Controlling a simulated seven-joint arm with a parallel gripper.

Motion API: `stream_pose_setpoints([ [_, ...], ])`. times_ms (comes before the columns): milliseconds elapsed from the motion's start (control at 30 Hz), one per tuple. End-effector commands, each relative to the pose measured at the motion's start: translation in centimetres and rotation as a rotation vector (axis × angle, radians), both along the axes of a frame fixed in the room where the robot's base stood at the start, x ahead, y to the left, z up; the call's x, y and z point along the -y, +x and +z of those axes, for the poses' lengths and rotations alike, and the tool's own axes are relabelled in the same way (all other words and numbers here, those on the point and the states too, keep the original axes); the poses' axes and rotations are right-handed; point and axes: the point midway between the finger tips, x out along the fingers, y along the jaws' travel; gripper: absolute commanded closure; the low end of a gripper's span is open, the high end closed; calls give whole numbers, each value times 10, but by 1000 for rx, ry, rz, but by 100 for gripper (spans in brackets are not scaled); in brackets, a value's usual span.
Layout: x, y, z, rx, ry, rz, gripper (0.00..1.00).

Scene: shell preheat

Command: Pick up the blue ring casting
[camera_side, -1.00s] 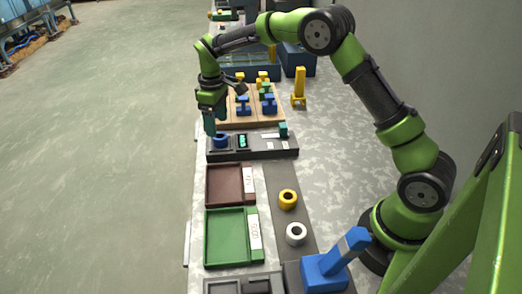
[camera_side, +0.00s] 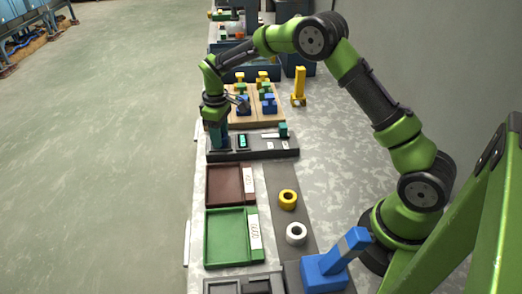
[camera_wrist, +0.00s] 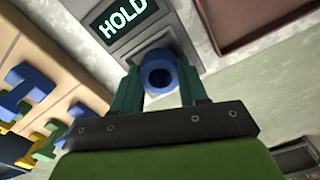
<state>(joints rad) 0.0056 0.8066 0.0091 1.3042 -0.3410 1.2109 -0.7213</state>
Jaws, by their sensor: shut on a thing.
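The blue ring casting (camera_wrist: 158,70) shows in the wrist view between the two teal fingers of my gripper (camera_wrist: 160,82), one finger on each side of it. My gripper is shut on the ring. The ring is at the grey station with a lit display reading HOLD (camera_wrist: 125,20). In the side view my gripper (camera_side: 218,138) points down at the left end of this dark grey station (camera_side: 265,152), and the fingers hide most or all of the ring. I cannot tell whether the ring still touches the station.
A brown tray (camera_side: 208,186) and a green tray (camera_side: 209,236) lie nearer the camera. A yellow ring (camera_side: 288,199) and a white ring (camera_side: 296,233) stand on the grey strip. Behind is a wooden board (camera_side: 254,108) with several blue, green and yellow pieces. A yellow post (camera_side: 299,84) stands right of it.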

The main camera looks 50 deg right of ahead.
Motion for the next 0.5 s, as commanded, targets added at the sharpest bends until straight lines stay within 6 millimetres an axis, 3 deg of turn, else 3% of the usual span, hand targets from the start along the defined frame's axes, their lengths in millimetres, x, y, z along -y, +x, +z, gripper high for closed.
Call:
stream_pose_setpoints([
  [333, 0, 1, 3, 2, 0, 0, 89],
  [500, 0, 1, 15, 4, -1, 1, 89],
])
